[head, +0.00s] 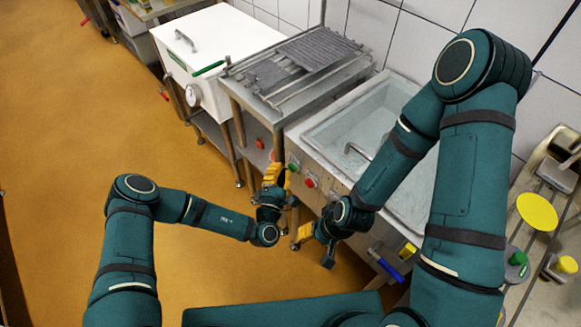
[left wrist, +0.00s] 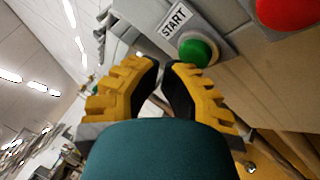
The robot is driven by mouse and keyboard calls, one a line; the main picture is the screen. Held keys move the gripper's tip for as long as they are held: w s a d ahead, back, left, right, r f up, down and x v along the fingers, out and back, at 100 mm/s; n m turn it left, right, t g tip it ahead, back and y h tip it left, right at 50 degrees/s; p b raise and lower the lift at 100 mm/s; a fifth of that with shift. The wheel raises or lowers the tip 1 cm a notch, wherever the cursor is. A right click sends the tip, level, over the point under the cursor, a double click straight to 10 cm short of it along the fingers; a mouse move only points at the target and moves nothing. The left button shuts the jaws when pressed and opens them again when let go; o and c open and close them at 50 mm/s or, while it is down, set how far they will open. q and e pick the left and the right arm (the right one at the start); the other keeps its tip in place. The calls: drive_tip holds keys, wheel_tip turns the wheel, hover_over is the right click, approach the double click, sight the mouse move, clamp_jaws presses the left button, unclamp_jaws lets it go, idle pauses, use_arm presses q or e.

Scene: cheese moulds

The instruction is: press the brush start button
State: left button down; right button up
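The green start button (head: 292,167) sits on the front panel of the steel sink unit in the head view. In the left wrist view the green button (left wrist: 198,48) stands beside a white START label (left wrist: 174,18). My left gripper (head: 272,171) is just left of the button in the head view. Its yellow fingers (left wrist: 162,67) nearly meet at the tips, hold nothing, and point just left of and below the button in the left wrist view; contact does not show. My right gripper (head: 316,243) hangs below the panel; its finger opening is unclear.
A red button (head: 309,182) is right of the green one. The sink basin (head: 350,125) is above the panel. A steel rack table (head: 300,70) and a white vat (head: 215,45) stand left. Blue-handled valve (head: 386,266) is lower right. Floor at left is clear.

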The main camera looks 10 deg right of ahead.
use_arm(q)
drive_tip(key=shift+w+d, duration=0.3)
drive_tip(key=shift+d, duration=0.15)
idle(0.9)
idle(0.3)
drive_tip(key=shift+s+a+p, duration=0.55)
drive_tip(key=shift+a+p, duration=0.25)
drive_tip(key=shift+p, duration=0.1)
drive_tip(key=s+a+p, duration=0.1)
drive_tip(key=a, duration=0.1)
drive_tip(key=s+a+p, duration=0.1)
drive_tip(key=s+a, duration=0.1)
drive_tip(key=shift+p, duration=0.4)
idle(0.6)
